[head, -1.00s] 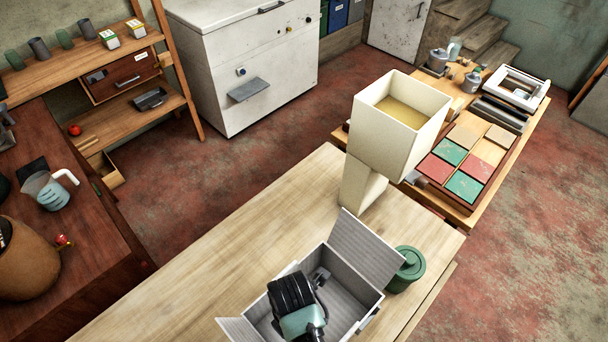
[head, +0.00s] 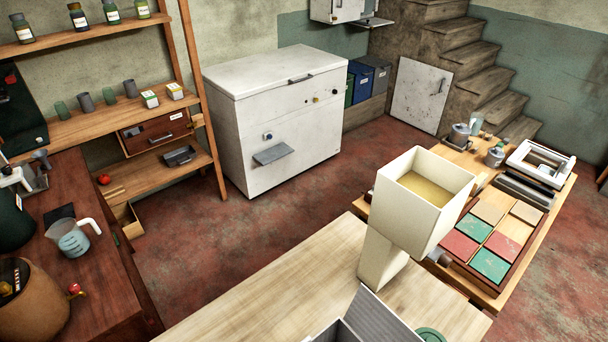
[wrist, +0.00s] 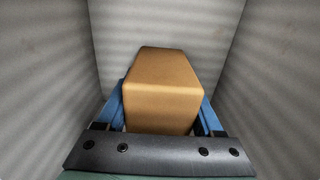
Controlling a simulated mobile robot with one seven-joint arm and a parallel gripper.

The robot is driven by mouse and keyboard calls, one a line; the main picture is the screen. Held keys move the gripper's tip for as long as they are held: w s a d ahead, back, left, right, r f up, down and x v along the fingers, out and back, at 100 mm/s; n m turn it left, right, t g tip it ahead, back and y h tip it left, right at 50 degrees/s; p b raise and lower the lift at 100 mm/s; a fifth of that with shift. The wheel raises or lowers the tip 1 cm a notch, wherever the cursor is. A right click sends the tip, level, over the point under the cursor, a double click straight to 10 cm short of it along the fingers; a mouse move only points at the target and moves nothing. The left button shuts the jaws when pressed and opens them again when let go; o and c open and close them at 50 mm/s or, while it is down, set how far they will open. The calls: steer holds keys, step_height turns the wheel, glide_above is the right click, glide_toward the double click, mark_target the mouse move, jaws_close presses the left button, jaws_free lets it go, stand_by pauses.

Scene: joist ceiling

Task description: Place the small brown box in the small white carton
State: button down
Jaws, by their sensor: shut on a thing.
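The small brown box (wrist: 163,88) is in the wrist view, held between the two blue fingers of my gripper (wrist: 164,105). My gripper is shut on it. Pale, ridged walls of the small white carton (wrist: 50,75) surround the box and gripper on the far, left and right sides. Whether the box touches the carton's floor is hidden. In the head view only part of the carton, with a raised flap (head: 387,318), shows at the bottom edge. My gripper and the brown box are out of the head view.
The carton stands on a light wooden table (head: 300,305). A green lidded pot (head: 430,335) is just right of it, and a cream open-topped square container (head: 422,200) stands behind. A side table at right holds a tray of coloured tiles (head: 490,240). The table's left part is clear.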

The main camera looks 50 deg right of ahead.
jaws_free()
steer(key=shift+f, duration=0.1)
